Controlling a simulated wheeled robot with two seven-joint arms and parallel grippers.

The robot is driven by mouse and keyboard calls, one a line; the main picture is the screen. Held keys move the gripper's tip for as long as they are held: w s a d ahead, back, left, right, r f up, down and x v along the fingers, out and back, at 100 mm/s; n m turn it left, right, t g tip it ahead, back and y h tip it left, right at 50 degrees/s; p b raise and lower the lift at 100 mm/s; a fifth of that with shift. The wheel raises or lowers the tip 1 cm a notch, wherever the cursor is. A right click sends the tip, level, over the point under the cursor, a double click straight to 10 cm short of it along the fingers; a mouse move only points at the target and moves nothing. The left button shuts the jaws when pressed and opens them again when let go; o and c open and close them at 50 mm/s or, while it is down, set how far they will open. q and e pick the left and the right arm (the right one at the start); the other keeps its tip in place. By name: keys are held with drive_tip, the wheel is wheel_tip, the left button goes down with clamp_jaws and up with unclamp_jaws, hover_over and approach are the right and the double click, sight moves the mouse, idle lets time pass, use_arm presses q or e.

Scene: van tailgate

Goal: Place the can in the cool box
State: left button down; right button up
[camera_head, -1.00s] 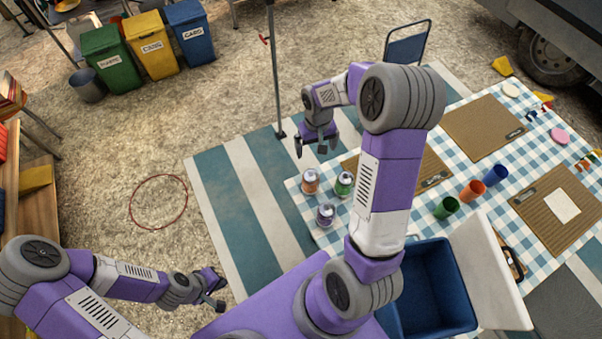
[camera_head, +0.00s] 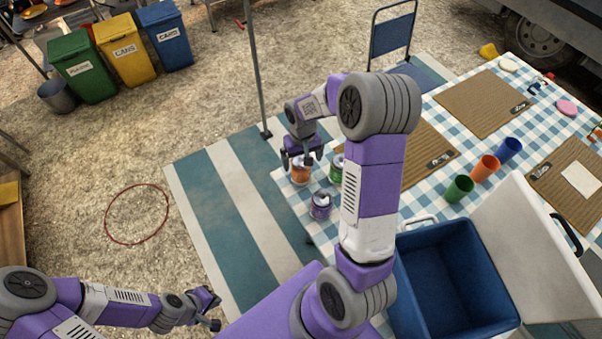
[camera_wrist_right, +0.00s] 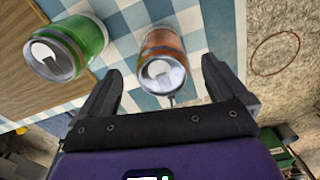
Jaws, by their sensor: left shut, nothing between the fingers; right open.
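Three cans stand near the table's left corner: an orange can (camera_head: 299,173), a green can (camera_head: 336,172) and a purple can (camera_head: 320,208). My right gripper (camera_head: 301,160) is open just over the orange can. In the right wrist view the orange can (camera_wrist_right: 163,65) appears between the open fingertips (camera_wrist_right: 161,72), with the green can (camera_wrist_right: 68,48) to the left; contact cannot be told. The cool box (camera_head: 447,265) stands open at lower right, its blue inside looking empty, its white lid (camera_head: 530,245) tipped back. My left gripper (camera_head: 209,312) is shut and empty at lower left.
The checked table (camera_head: 420,198) also holds green, orange and blue cups (camera_head: 485,168), and brown mats (camera_head: 483,103). A pole (camera_head: 256,80) stands behind and left of the right gripper. A blue chair (camera_head: 392,40) is behind the table. Striped mat lies left.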

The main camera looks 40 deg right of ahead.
drive_tip(key=f, duration=0.2)
drive_tip(key=f+b, duration=0.1)
drive_tip(key=f, duration=0.1)
drive_tip(key=f+b, duration=0.1)
drive_tip(key=f, duration=0.1)
drive_tip(key=shift+w+f, duration=0.25)
drive_tip(key=shift+w, duration=0.15)
drive_tip(key=shift+r, duration=0.1)
drive_tip(key=c, duration=1.5)
